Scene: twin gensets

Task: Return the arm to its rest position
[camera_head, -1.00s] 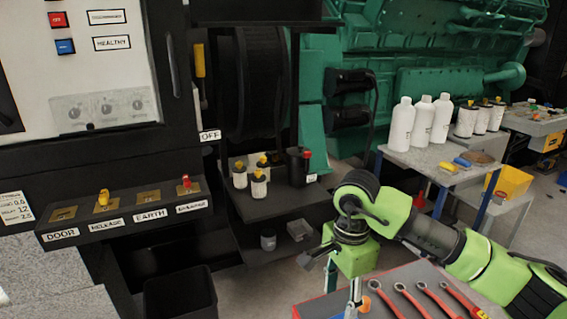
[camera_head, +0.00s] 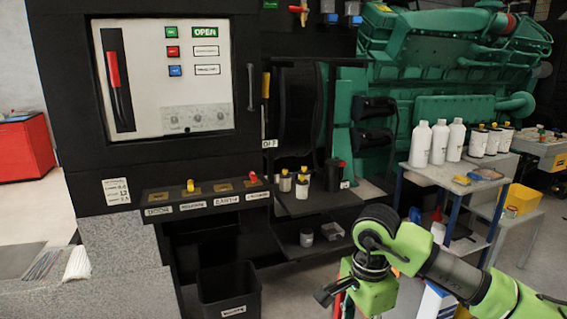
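My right arm, green and black, comes in from the right edge and bends down at its wrist. Its gripper (camera_head: 332,296) hangs at the lower middle of the head view, in front of the dark shelf unit and apart from it. One dark finger points left. The rest of the gripper is cut off or hidden, so its opening and any held thing do not show clearly. A red strip shows just below it. My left arm and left gripper are not in view.
The control cabinet (camera_head: 170,80) with a key ledge (camera_head: 205,197) stands left. A black bin (camera_head: 230,290) is below it. Small bottles stand on the dark shelf (camera_head: 320,200). A bench (camera_head: 455,177) with white bottles (camera_head: 439,142) is right, before the green genset (camera_head: 440,60).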

